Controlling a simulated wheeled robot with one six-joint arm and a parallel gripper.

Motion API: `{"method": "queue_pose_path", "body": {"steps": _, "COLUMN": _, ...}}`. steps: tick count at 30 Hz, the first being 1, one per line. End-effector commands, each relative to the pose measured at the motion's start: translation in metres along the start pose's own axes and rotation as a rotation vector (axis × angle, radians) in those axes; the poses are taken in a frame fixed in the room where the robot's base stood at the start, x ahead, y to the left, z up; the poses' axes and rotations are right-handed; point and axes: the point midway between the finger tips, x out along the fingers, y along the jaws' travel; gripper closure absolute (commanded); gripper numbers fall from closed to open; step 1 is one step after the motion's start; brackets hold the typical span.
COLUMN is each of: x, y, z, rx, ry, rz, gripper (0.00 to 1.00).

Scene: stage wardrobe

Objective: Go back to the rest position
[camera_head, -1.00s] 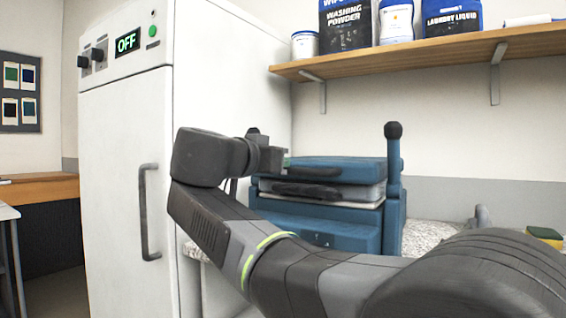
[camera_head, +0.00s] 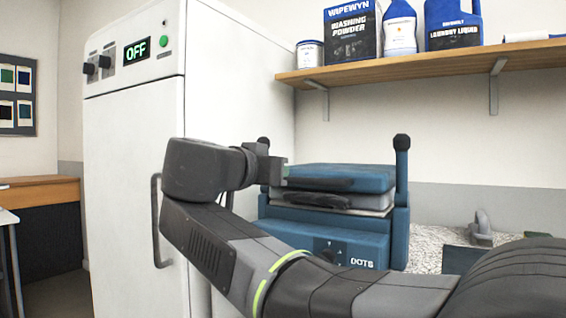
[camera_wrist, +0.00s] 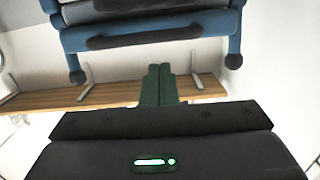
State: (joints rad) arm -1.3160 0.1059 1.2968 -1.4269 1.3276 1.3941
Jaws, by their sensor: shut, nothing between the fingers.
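My gripper (camera_head: 283,173) is in the middle of the head view, beside the upper left part of a blue press-like machine (camera_head: 345,178). My dark arm reaches across the lower front of the picture and hides part of the machine. In the wrist view, the gripper's two green fingers (camera_wrist: 158,84) lie together with nothing between them. The machine (camera_wrist: 150,38) fills the top of that view, with its dark handle bar. I cannot tell from these views how far the fingertips are from it.
A white cabinet (camera_head: 130,200) with an OFF display and a vertical handle stands at left. A wooden shelf (camera_head: 430,62) above holds washing powder (camera_head: 350,30), a bottle and laundry liquid (camera_head: 453,25). A speckled counter (camera_head: 425,245) lies right of the machine.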

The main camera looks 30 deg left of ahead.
Motion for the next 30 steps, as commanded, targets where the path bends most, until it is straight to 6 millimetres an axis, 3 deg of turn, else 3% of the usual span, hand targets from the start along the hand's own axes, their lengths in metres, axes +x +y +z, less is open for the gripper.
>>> {"method": "queue_pose_path", "body": {"steps": 6, "x": -0.026, "y": 0.000, "z": 0.016, "rx": 0.000, "ry": 0.001, "rz": -0.002, "gripper": 1.00}}
{"method": "queue_pose_path", "body": {"steps": 12, "x": -0.033, "y": 0.001, "z": 0.022, "rx": 0.002, "ry": 0.002, "rz": 0.000, "gripper": 1.00}}
{"method": "queue_pose_path", "body": {"steps": 23, "x": -0.032, "y": 0.001, "z": 0.021, "rx": 0.002, "ry": 0.002, "rz": 0.001, "gripper": 1.00}}
{"method": "queue_pose_path", "body": {"steps": 30, "x": -0.012, "y": 0.001, "z": 0.008, "rx": 0.003, "ry": 0.003, "rz": 0.004, "gripper": 1.00}}
